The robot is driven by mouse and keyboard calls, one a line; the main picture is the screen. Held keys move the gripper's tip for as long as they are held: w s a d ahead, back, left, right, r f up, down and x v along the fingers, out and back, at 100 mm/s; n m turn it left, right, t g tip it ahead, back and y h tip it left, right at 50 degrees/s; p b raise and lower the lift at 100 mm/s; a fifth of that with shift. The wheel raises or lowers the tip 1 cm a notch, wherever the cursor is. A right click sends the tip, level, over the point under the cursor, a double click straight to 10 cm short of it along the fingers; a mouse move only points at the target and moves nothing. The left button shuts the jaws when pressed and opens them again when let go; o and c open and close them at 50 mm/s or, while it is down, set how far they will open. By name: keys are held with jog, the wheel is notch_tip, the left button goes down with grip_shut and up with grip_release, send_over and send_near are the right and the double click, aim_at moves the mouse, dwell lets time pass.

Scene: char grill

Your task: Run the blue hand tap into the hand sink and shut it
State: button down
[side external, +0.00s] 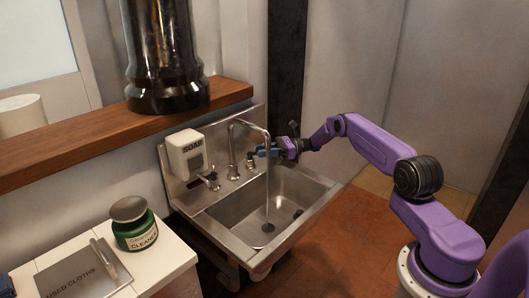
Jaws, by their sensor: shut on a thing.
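The steel hand sink (240,232) is on the wall in the middle of the side external view, with a tall curved spout (252,122) over its basin. A thin vertical streak (267,190) drops from the spout into the basin and looks like running water. My gripper (262,152) reaches in from the right, behind the spout, and is shut on the blue hand tap (250,160) at the right of the spout base. The fingers and spout partly hide this tap, and its handle angle is too small to tell. Another tap (208,181) stands at the left.
A soap dispenser (186,153) hangs on the left of the splashback. A wooden shelf (60,150) with a dark glossy cylinder (166,55) is above left. A white counter (165,263) at lower left carries a green cleaner jar (135,233) and a used-cloths tray (80,275).

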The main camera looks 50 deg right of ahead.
jog(key=shift+d+g, duration=0.1)
jog(key=shift+g, duration=0.2)
dwell(0.4)
jog(key=c, duration=1)
grip_release()
jog(key=shift+o, duration=0.2)
jog(key=shift+d, duration=0.1)
jog(key=v, duration=1.1)
jog(key=shift+s+d+f, duration=0.2)
jog(key=shift+s+d, duration=0.05)
jog(key=shift+d, duration=0.1)
